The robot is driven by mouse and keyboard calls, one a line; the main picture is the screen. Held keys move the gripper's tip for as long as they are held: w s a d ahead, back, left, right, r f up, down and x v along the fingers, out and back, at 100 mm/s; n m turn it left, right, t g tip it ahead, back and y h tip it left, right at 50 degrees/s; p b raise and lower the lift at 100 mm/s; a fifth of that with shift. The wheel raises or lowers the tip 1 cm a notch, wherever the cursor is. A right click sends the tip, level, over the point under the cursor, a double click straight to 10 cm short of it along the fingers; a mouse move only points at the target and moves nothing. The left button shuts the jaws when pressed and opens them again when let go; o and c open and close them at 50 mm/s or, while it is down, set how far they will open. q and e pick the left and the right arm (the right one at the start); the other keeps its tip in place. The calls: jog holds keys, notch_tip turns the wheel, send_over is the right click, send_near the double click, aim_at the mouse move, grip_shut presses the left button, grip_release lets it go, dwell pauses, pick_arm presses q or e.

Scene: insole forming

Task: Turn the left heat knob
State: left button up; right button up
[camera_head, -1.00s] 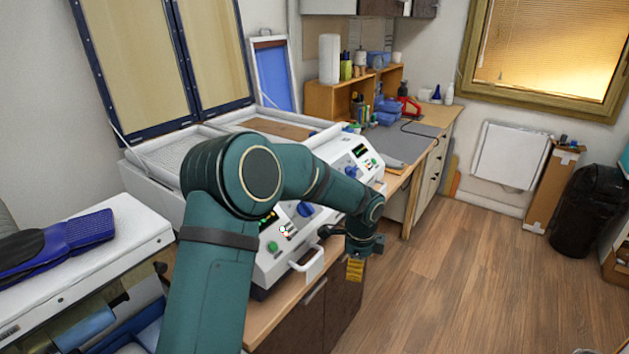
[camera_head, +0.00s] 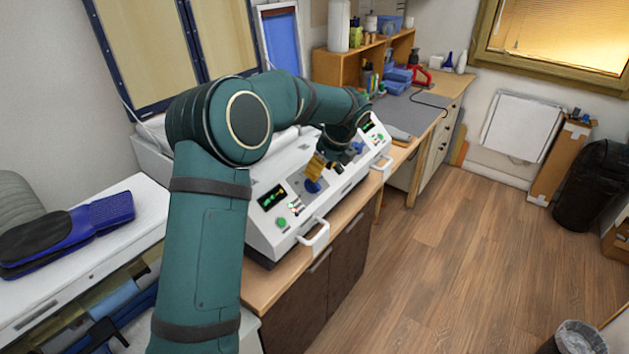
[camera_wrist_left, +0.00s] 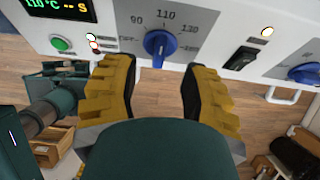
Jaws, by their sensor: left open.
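The left heat knob (camera_head: 312,186) is a blue dial on the white machine's sloped front panel. In the left wrist view the knob (camera_wrist_left: 160,45) has a white pointer line and a printed scale, with its pointer near the lower middle. My left gripper (camera_head: 315,169) is just in front of the panel at this knob. No contact with the knob shows. My right gripper is not in view.
A second blue knob (camera_head: 357,148) sits farther right on the panel. A green button (camera_wrist_left: 61,44), a lit display (camera_wrist_left: 65,7) and a black switch (camera_wrist_left: 242,57) are near the left knob. White handles (camera_head: 314,236) stick out from the machine's front.

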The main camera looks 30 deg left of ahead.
aim_at(313, 185)
pick_arm(q)
jog(key=shift+x, duration=2.65)
jog(key=shift+c, duration=0.3)
jog(key=shift+d, duration=0.1)
grip_shut()
